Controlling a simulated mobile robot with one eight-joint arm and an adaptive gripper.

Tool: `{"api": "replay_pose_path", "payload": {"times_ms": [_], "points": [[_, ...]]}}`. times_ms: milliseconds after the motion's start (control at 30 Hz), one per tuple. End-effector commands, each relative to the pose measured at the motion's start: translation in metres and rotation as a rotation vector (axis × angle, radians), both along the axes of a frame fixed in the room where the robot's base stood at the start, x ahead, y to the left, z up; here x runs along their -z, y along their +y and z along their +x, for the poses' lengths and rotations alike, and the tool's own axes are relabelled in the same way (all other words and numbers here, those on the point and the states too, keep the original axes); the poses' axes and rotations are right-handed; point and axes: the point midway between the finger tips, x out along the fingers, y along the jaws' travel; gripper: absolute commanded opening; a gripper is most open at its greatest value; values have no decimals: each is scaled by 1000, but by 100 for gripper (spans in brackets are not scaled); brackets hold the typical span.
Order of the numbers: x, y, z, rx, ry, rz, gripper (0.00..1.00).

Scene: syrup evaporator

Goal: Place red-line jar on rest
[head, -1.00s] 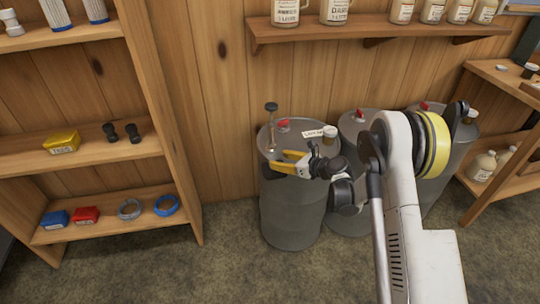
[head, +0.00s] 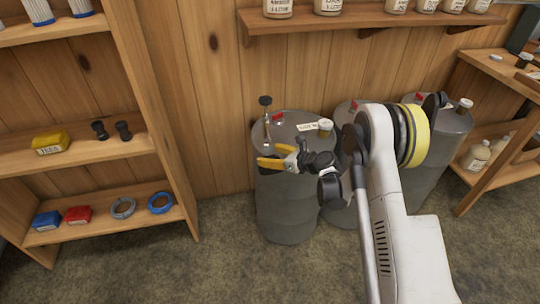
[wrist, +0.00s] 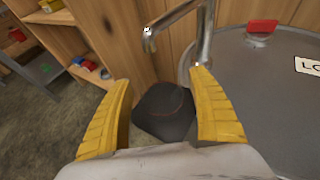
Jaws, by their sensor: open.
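My gripper (wrist: 162,108) is open, its two yellow fingers apart, and nothing is clamped between them. In the head view my gripper (head: 259,155) is at the left front of the nearest drum (head: 290,210). A dark block (wrist: 160,120) shows between the fingers in the wrist view, below a chrome spout (wrist: 175,18). A thin reddish curved line (wrist: 180,105) shows over the block. Whether it belongs to a clear jar standing there I cannot tell. In the head view the fingers and drum hide the block, and no red-line jar can be made out.
More drums stand to the right. A wooden shelf unit (head: 160,105) is at left, with open floor in front.

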Motion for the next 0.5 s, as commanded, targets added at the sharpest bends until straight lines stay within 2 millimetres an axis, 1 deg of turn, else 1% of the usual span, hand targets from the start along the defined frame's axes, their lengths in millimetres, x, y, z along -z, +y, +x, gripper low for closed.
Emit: {"api": "replay_pose_path", "payload": {"times_ms": [67,167,400,500], "points": [[-4,-3,-2,1,0,0,69],[-11,-14,-10,2,0,0,69],[-33,-55,-41,3,0,0,69],[-41,-69,-53,3,1,1,69]]}}
